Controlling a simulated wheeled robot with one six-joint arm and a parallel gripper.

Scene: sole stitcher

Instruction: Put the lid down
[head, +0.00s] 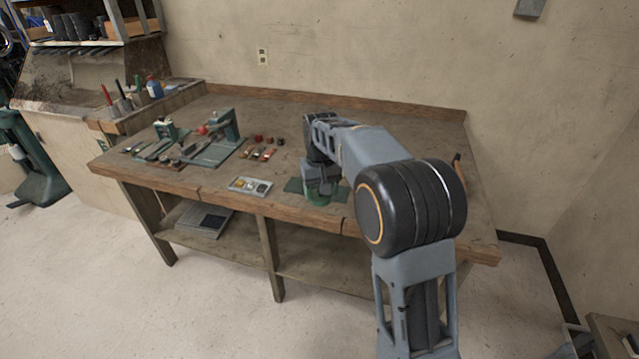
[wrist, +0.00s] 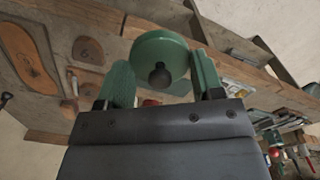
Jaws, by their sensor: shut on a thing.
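The lid (wrist: 160,46) is a green round disc with a black knob (wrist: 160,76), seen in the wrist view between my two green fingers. My gripper (wrist: 162,66) is shut on it, one finger on each side. In the head view my gripper (head: 320,180) is low over the front part of the workbench (head: 300,212), right of its middle. Something green (head: 319,197) shows just under it there, and I cannot tell whether it is the lid or a container. A dark green flat piece (head: 294,186) lies beside it. My arm hides part of this area.
A small tray (head: 250,186) with parts lies left of my gripper near the bench's front edge. Further left are green tools on a mat (head: 212,155) and several small coloured pieces (head: 262,150). Brown sole-shaped pieces (wrist: 25,62) show in the wrist view.

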